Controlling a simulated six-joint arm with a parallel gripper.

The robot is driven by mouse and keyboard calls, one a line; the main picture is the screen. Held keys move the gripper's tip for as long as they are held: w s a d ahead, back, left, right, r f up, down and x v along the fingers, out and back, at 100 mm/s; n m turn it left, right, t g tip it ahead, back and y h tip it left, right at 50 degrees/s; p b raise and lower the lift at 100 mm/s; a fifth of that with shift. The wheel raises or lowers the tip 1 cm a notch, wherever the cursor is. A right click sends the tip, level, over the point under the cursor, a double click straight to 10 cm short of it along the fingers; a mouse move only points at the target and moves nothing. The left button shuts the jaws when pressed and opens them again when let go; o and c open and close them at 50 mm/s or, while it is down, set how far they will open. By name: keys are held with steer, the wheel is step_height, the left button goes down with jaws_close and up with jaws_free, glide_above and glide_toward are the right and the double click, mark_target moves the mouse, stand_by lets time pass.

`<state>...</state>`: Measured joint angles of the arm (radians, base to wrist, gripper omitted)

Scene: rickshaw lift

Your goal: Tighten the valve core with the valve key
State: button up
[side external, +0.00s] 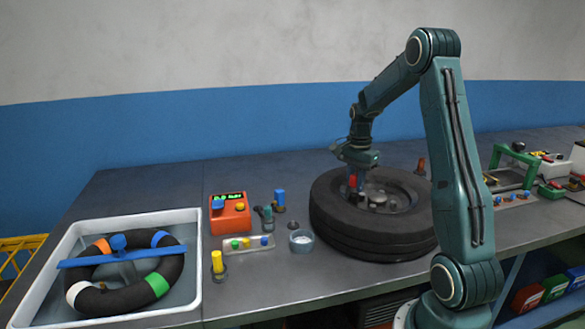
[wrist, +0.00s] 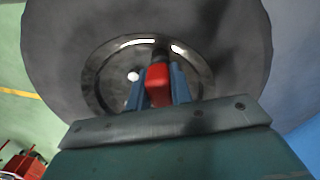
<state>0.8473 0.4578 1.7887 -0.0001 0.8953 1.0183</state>
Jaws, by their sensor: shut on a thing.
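The black tyre (side external: 345,217) lies flat on the bench, with its metal wheel hub in the middle. My gripper (side external: 355,187) points down over the left part of the hub and is shut on a red-handled tool, the valve key (side external: 352,181). In the wrist view the red handle (wrist: 158,84) sits between the two blue fingers of my gripper (wrist: 160,82). The key's dark tip points at the rim of the wheel (wrist: 95,75). The valve core is hidden behind the key, and I cannot tell whether the tip touches it.
Left of the tyre stand a small round cup (side external: 301,241), a tray with coloured caps (side external: 247,245) and an orange gauge box (side external: 230,214). A white tub (side external: 192,262) holds an inner tube at far left. A green frame (side external: 514,158) stands at right.

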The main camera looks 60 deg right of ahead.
mark_target(356, 174)
steer(key=m, duration=1)
stand_by(0.3)
steer(key=shift+r, duration=0.5)
stand_by(0.4)
steer(key=shift+r, duration=0.7)
steer(key=shift+r, duration=0.35)
steer(key=shift+r, duration=0.7)
steer(key=shift+r, duration=0.35)
steer(key=shift+r, duration=0.3)
